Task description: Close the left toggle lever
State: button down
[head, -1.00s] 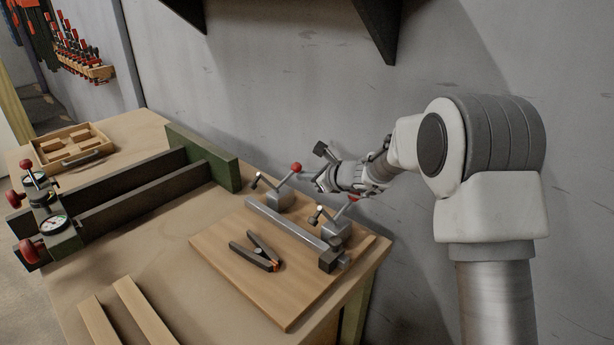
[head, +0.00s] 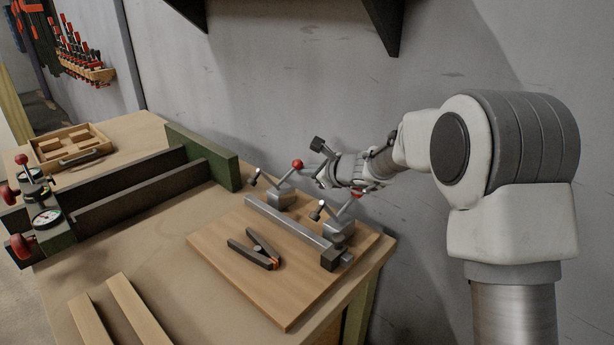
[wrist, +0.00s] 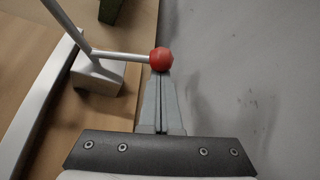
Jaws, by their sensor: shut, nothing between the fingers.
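The left toggle lever has a red ball knob (head: 298,164) on a metal handle that slants up from its grey clamp block (head: 281,197). Its clamping arm (head: 255,177) sticks up to the left, clear of the metal bar (head: 290,219). My gripper (head: 321,181) is to the right of this knob, close to the wall. In the wrist view my shut, empty gripper (wrist: 161,78) points at the red knob (wrist: 161,60), which is right at the fingertips. I cannot tell whether they touch.
A second toggle clamp (head: 338,228) with its own red knob (head: 358,195) stands nearer, below my wrist. The grey wall (head: 420,60) is close behind, with dark shelf brackets (head: 385,22) above.

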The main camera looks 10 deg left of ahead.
aim_at(298, 162)
jog(key=shift+s+a+r+b, duration=0.1)
jog(key=shift+r+b, duration=0.05)
jog(key=shift+b, duration=0.75)
jog(key=b, duration=0.1)
jog(key=n+t+b, duration=0.1)
jog(key=b, duration=0.1)
jog(key=shift+s+a+r, duration=0.1)
jog(key=shift+s+r, duration=0.05)
jog(key=shift+r, duration=0.15)
jog(key=shift+s+a+r+n+t+b, duration=0.2)
jog(key=shift+r+n+t+b, duration=0.15)
jog(key=shift+b, duration=0.8)
jog(key=shift+s+r+b, duration=0.2)
jog(key=shift+r+b, duration=0.4)
jog(key=shift+r, duration=0.05)
jog(key=shift+s+a+r, duration=0.4)
jog(key=shift+s+r, duration=0.25)
jog(key=shift+s+a+r, duration=0.35)
jog(key=shift+s+r, duration=0.25)
jog(key=shift+s, duration=0.05)
jog(key=shift+b, duration=0.3)
jog(key=shift+s+r, duration=0.1)
